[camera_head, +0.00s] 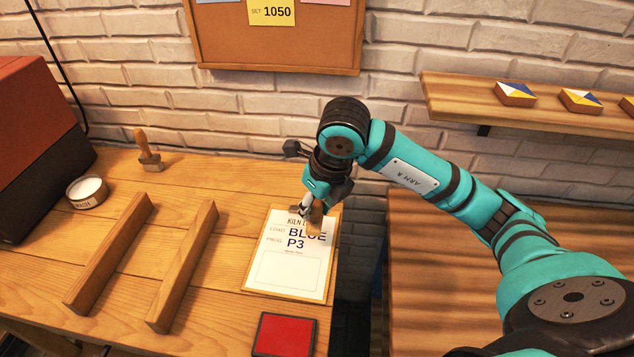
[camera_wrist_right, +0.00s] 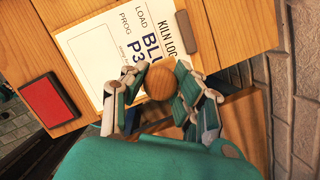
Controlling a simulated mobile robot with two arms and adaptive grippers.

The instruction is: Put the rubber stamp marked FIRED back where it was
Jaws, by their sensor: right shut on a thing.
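My right gripper (camera_head: 312,206) is shut on a wooden-handled stamp (camera_head: 316,217) above the upper right part of the kiln log sheet (camera_head: 285,272). In the right wrist view the round wooden knob of the stamp (camera_wrist_right: 158,83) sits between the fingers of the gripper (camera_wrist_right: 157,92). Its marking is hidden, so I cannot read FIRED on it. I cannot tell whether its base touches the sheet. A second wooden-handled stamp (camera_head: 147,147) stands upright at the back left of the workbench (camera_head: 190,172). Its word is not readable either. My left gripper is not in view.
A red ink pad (camera_head: 284,335) lies at the bench's front right. Two wooden bars (camera_head: 110,252) lie side by side left of the sheet. A round labelled tin (camera_head: 87,191) stands at the left. Bare bench lies between the second stamp and the sheet. A gap separates the bench from the right table (camera_head: 450,290).

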